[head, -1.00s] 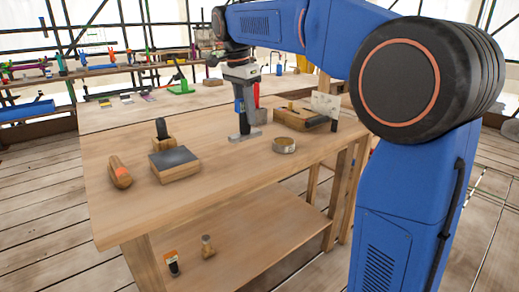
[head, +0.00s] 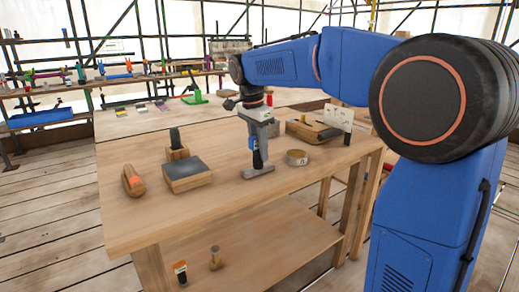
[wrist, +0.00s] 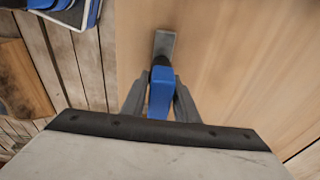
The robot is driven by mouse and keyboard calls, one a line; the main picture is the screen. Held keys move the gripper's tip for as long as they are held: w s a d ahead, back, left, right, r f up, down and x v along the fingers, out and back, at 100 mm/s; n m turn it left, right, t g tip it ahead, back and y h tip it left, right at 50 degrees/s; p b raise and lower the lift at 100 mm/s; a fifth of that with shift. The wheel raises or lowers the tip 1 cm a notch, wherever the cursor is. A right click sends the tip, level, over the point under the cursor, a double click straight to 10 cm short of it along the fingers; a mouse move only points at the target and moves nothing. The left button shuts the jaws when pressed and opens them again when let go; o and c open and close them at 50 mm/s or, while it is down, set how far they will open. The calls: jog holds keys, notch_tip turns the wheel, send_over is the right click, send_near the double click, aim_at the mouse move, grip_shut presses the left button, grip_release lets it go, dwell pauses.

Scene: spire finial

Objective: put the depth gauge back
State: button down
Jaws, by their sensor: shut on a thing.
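The depth gauge, seen as a tool with a grey flat bar (head: 258,173) at its foot and a blue body, is held upright in my gripper (head: 259,143). In the wrist view the fingers (wrist: 159,105) are shut on both sides of its blue body (wrist: 160,90), and the grey bar (wrist: 164,44) shows beyond it. The bar is low over the wooden bench (head: 225,205), near its front edge; I cannot tell whether it touches. The gripper hides part of the gauge's upper end. I cannot make out a marked place for it.
A ring-shaped roll (head: 297,158) sits right of the gauge. A wooden block with a dark top (head: 187,177), a black-handled tool in a block (head: 176,145) and a brown tool (head: 133,181) stand left. A wooden block (head: 311,131) and white panel (head: 340,117) are behind right.

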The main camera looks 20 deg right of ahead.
jog(key=c, duration=1.4)
grip_release()
jog(key=shift+r, duration=0.1)
jog(key=r, duration=0.4)
jog(key=a+r, duration=0.1)
jog(key=r, duration=0.6)
jog(key=shift+s+a+r, duration=0.25)
jog(key=shift+a+r, duration=0.1)
jog(key=shift+r, duration=0.05)
jog(key=shift+s, duration=0.1)
jog(key=s+d+f+n+t, duration=0.1)
jog(key=s+f+n, duration=0.3)
jog(key=s+f, duration=0.4)
jog(key=s+d+f+n+t+y, duration=0.1)
jog(key=s+d+f+n, duration=0.3)
jog(key=s+f, duration=0.5)
jog(key=s+d+f+n+t, duration=0.2)
jog(key=s+f+n, duration=0.4)
jog(key=s, duration=1)
jog(key=shift+d+f+y, duration=0.2)
jog(key=shift+d+f, duration=0.1)
jog(key=shift+f, duration=0.6)
jog(key=shift+d+f+y, duration=0.2)
jog(key=shift+d+f, duration=0.05)
jog(key=shift+f, duration=0.6)
